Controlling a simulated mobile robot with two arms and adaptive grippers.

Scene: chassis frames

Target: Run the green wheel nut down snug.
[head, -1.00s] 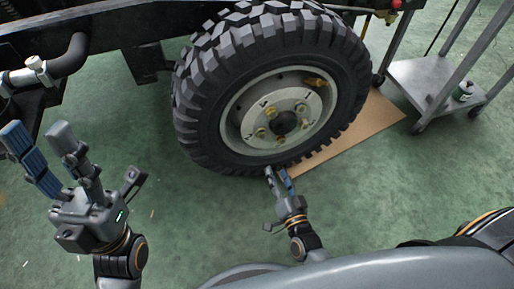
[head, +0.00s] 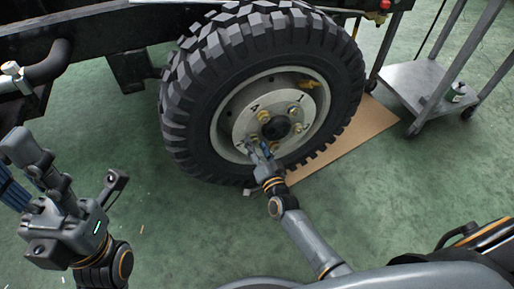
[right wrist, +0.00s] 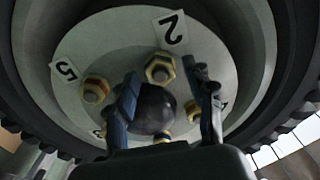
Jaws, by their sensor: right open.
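The wheel (head: 180,115) stands upright with a pale hub disc (head: 240,123), a dark centre cap (head: 276,128) and several nuts around it. In the right wrist view a brass-coloured nut (right wrist: 160,68) sits by label 2 and another (right wrist: 95,90) by label 5. No nut clearly looks green; some are partly hidden by my fingers. My right gripper (head: 257,146) is at the lower left of the hub. Its fingers (right wrist: 163,78) are open, one each side of the dark cap (right wrist: 155,105) in that view; contact cannot be told. My left gripper (head: 14,168) is open and empty, away from the wheel.
A brown board (head: 345,140) lies on the green floor under and right of the tyre. A grey trolley (head: 415,85) with a small can (head: 456,91) stands at right.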

